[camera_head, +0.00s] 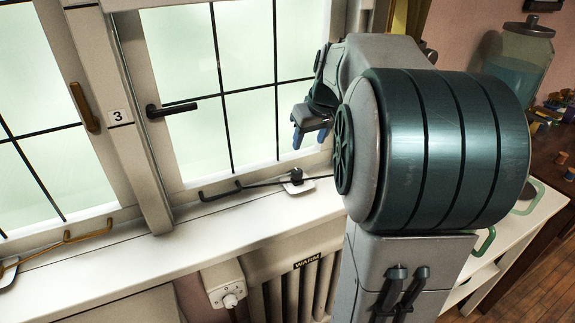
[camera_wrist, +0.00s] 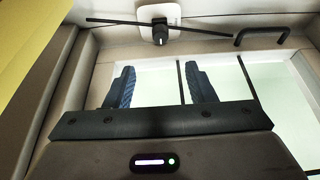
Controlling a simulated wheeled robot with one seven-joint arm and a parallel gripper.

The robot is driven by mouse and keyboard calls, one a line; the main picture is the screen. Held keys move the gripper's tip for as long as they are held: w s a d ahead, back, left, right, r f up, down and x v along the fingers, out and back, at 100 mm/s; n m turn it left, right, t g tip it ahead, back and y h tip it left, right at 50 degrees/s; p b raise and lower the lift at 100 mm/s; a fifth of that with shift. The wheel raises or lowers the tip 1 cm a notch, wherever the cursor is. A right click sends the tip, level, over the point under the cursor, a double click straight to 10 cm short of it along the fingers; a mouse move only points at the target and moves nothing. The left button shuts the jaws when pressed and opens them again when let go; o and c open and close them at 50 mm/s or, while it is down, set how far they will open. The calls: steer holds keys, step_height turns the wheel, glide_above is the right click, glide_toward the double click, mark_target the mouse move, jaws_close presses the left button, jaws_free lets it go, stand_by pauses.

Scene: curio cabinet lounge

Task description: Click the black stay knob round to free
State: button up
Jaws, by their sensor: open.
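The black stay knob (camera_head: 296,175) stands on a small white plate (camera_head: 299,186) on the window sill, beneath the window marked 3. It also shows at the top of the wrist view (camera_wrist: 160,37). My gripper (camera_head: 309,137) is open and empty, in front of the window pane and above the knob in the head view. In the wrist view my two blue fingers (camera_wrist: 158,68) point toward the knob, apart from it. The knob's pointer setting is too small to read.
A black window handle (camera_head: 170,110) sticks out from the frame. A brass stay (camera_head: 65,238) lies on the sill at left. Below are a radiator marked WARM (camera_head: 292,285) and a white valve dial (camera_head: 229,298).

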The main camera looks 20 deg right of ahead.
mark_target(297, 171)
steer(key=x, duration=1.3)
steer(key=shift+f+b, duration=0.2)
steer(key=shift+b, duration=0.1)
steer(key=shift+c, duration=0.3)
steer(key=c, duration=0.9)
